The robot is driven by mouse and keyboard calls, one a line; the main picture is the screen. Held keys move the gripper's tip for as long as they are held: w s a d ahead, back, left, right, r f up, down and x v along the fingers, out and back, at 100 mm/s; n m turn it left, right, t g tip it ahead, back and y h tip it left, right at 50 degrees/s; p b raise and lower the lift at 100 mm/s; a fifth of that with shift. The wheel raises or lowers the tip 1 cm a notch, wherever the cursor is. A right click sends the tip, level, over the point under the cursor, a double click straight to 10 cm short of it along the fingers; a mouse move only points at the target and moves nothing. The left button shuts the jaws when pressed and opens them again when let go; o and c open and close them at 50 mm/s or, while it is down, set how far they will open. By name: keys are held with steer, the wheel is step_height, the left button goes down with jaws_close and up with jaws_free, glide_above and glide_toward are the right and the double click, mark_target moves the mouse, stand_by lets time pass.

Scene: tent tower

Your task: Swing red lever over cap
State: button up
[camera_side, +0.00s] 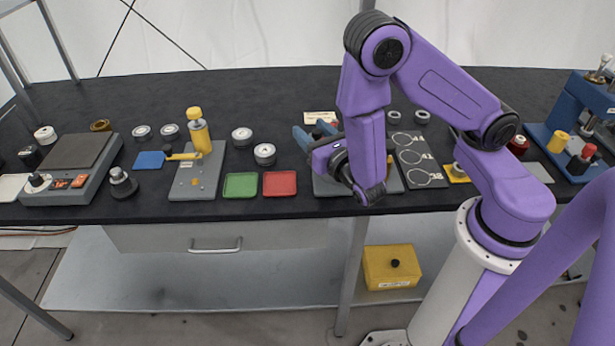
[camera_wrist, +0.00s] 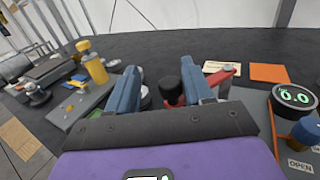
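My gripper (camera_wrist: 162,78) has two blue fingers standing apart, so it is open. In the side view my gripper (camera_side: 312,138) is low over a grey plate (camera_side: 327,187), largely covered by my purple arm. In the wrist view the red lever (camera_wrist: 217,79) shows beyond the right finger, running from a grey pivot. A black knob (camera_wrist: 171,89) with red below it stands between the fingers; it appears to be the lever's handle end. Contact with the fingers cannot be made out. In the side view only a red bit (camera_side: 335,123) shows by the fingers. I cannot identify the cap.
A label card (camera_side: 319,117) lies behind the gripper. A green tray (camera_side: 241,185) and red tray (camera_side: 280,184) lie to the left, beyond them a yellow bottle-like post (camera_side: 199,135). A round display (camera_wrist: 294,98) stands right in the wrist view, near an orange sheet (camera_wrist: 268,72).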

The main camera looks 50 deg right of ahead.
steer(key=s+a+m+g+h, duration=0.4)
steer(key=s+a, duration=0.4)
steer(key=a, duration=0.3)
steer(key=m+h, duration=0.1)
steer(key=h, duration=0.1)
steer(key=shift+s+a+h, duration=0.25)
steer(key=shift+s+h, duration=0.05)
steer(key=shift+s, duration=0.05)
stand_by(0.4)
